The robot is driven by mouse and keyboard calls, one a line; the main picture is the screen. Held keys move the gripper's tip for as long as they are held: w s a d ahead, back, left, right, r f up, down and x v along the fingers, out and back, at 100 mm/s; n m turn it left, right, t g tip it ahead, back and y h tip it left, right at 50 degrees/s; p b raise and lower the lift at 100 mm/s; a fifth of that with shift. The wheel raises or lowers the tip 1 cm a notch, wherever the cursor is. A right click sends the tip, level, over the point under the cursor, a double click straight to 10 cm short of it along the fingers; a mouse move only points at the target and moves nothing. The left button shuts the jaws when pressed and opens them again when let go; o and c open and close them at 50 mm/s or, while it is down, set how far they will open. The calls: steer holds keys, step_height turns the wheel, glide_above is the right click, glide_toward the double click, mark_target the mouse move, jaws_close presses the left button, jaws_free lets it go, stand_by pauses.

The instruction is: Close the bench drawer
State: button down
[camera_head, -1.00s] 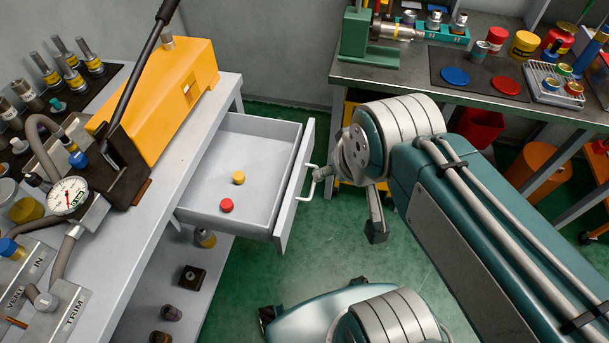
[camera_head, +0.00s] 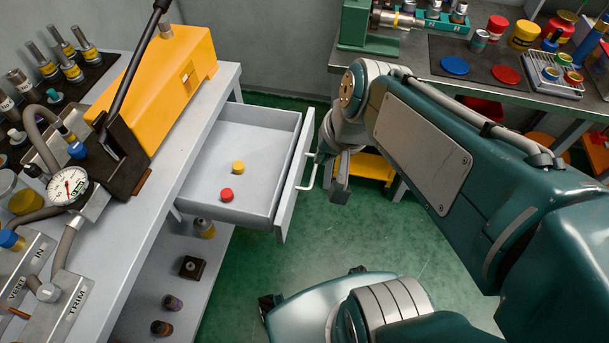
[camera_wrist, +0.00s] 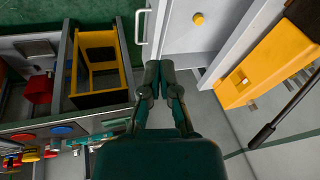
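The bench drawer (camera_head: 222,205) is pulled out from the grey workbench. Its front panel (camera_head: 295,175) and white bar handle (camera_head: 311,176) face right, and the handle also shows at the top of the wrist view (camera_wrist: 143,27). A yellow cap (camera_head: 238,167) and a red cap (camera_head: 227,195) lie in the drawer. My gripper (camera_wrist: 159,66) has its two fingers together and nothing visible between them. In the wrist view its tips are beside the drawer front, just below the handle's end. In the head view my gripper is partly hidden behind my wrist, and contact is unclear.
A yellow pump (camera_head: 170,85) with a long lever and a gauge (camera_head: 70,186) stand on the bench top (camera_head: 125,245). A second bench (camera_head: 430,75) holds discs and cans at the back right. A yellow stand (camera_head: 370,168) is below it. Green floor lies open before the drawer.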

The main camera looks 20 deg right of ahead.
steer(key=w+d+f+m+g+y, duration=0.15)
steer(key=w+f+m+y, duration=0.25)
steer(key=w+f+m, duration=0.5)
steer(key=m+t+y, duration=0.2)
steer(key=m+t, duration=0.1)
steer(key=m, duration=0.8)
glide_toward(299, 181)
steer(key=shift+g, duration=0.25)
steer(key=x, duration=0.6)
steer(key=shift+w+a+r, duration=0.1)
steer(key=shift+a+r, duration=0.2)
steer(key=shift+a, duration=0.1)
steer(key=w+a, duration=0.5)
steer(key=a, duration=0.3)
steer(key=w+a, duration=0.5)
steer(key=a, duration=0.4)
steer(key=w+a, duration=0.5)
steer(key=a, duration=0.3)
steer(key=shift+a, duration=0.3)
steer(key=shift+r, duration=0.15)
